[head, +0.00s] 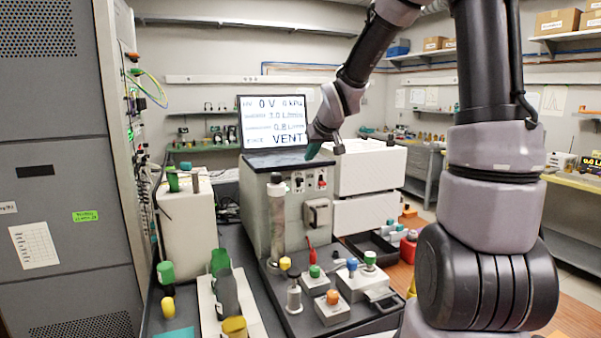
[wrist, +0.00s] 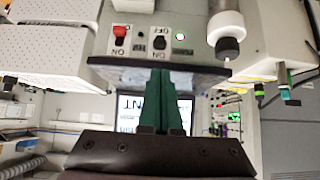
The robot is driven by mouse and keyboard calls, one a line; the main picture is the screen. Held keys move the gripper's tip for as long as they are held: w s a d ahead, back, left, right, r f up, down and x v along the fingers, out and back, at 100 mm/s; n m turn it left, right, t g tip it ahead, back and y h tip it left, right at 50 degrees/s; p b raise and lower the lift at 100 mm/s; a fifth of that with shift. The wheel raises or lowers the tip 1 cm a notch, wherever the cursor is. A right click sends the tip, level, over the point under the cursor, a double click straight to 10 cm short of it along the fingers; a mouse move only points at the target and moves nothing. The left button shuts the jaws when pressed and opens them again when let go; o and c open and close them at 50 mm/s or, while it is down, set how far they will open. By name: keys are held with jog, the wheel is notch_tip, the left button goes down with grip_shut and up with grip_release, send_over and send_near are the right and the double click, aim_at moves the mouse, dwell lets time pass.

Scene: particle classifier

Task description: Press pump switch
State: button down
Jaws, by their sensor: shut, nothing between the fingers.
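The front panel of the grey console (head: 262,190) carries two rocker switches. One is red (head: 322,180) and one is black (head: 300,184). In the wrist view, which is upside down, the red switch (wrist: 120,36) and black switch (wrist: 160,38) have ON and OFF marks. Neither label is readable enough to tell which is the pump. My gripper (head: 312,151) is above and in front of the panel's top edge. Its green fingers (wrist: 160,75) are shut and empty, pointing toward the black switch, apparently apart from it. The screen (head: 272,122) reads VENT.
A white cylinder with a black end (wrist: 228,45) stands close beside the switches. Coloured knobs (head: 315,271) stand on the bench below. White boxes (head: 370,168) are to the right.

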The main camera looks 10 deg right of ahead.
aim_at(300, 180)
jog(key=shift+a+f, duration=0.1)
jog(key=shift+x, duration=4.85)
